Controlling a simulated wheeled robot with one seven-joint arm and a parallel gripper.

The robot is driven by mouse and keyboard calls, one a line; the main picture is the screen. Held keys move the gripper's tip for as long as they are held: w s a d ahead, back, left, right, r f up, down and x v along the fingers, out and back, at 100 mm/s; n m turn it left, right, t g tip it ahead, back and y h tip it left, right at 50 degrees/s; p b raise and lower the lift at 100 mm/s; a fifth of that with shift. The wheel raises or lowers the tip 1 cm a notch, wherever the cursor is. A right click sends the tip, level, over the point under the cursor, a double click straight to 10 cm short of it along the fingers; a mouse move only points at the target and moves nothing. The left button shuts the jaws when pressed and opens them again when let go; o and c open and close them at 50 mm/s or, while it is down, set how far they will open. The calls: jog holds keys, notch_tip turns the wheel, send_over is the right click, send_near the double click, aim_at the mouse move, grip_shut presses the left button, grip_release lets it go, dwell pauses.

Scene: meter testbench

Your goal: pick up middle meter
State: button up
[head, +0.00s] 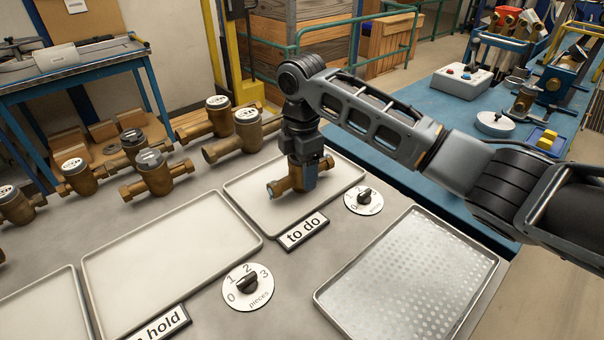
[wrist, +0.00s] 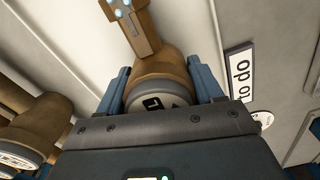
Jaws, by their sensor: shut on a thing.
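My gripper (head: 308,168) points down over the tray with the "to do" label. It is shut on a brass meter (head: 283,187), whose pipe end faces the lower left. In the wrist view the two blue fingers of my gripper (wrist: 163,78) clasp the round body of the held meter (wrist: 150,45), and its dark-and-white dial is partly covered by the gripper. The meter is over or on the "to do" tray (head: 238,192); I cannot tell whether it touches the tray. Several other brass meters, such as one with a grey lid (head: 154,177), stand on the bench at left.
An empty tray (head: 170,255) lies left of the "to do" tray. A perforated metal tray (head: 410,275) lies at right. Dials (head: 248,287) and the "to do" sign (head: 303,231) sit near the trays. A large meter (head: 245,132) stands close behind the "to do" tray.

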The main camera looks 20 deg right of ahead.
jog(key=c, duration=0.4)
jog(key=shift+r, duration=0.1)
